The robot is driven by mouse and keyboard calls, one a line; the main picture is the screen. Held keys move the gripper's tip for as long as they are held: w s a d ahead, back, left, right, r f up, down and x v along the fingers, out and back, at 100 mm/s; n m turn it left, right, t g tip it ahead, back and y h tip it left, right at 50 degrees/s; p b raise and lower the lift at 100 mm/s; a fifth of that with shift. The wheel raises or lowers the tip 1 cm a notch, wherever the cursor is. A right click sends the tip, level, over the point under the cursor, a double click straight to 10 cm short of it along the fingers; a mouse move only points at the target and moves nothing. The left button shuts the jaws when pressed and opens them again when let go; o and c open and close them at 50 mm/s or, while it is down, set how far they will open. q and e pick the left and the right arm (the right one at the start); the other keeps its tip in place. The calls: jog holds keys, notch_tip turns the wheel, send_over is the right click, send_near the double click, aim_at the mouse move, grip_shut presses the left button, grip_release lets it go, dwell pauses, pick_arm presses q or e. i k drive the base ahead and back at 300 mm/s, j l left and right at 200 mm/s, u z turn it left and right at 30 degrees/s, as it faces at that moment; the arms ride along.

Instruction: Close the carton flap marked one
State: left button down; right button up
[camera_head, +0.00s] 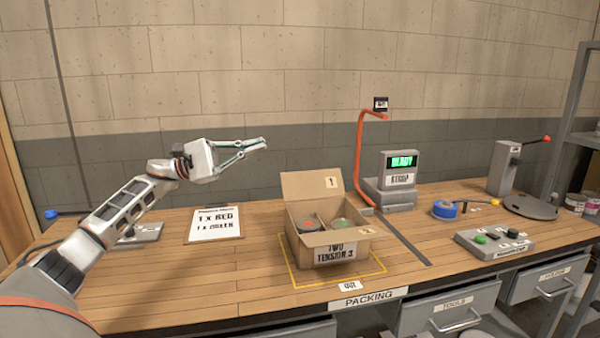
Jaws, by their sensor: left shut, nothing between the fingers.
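The open carton (335,251) stands inside a yellow outline on the wooden bench. Its flap marked 1 (312,186) stands upright at the back of the carton. A flap marked 2 (340,237) shows at the front and hangs outward a little. Two items, one with a red mark (308,223) and one with a green mark (343,224), lie inside. My left gripper (264,143) is shut and empty, held in the air above the bench, up and to the left of flap 1, apart from it. My right gripper is not in view.
An orange-red post (360,160) rises close behind the carton's right side, beside a grey device with a green display (402,162). Blue tape (445,209) and a button box (494,242) lie to the right. A paper sheet (215,224) lies left. The bench left of the carton is mostly clear.

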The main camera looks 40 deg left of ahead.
aim_at(308, 185)
jog(key=i+j, duration=0.7)
jog(key=j, duration=0.2)
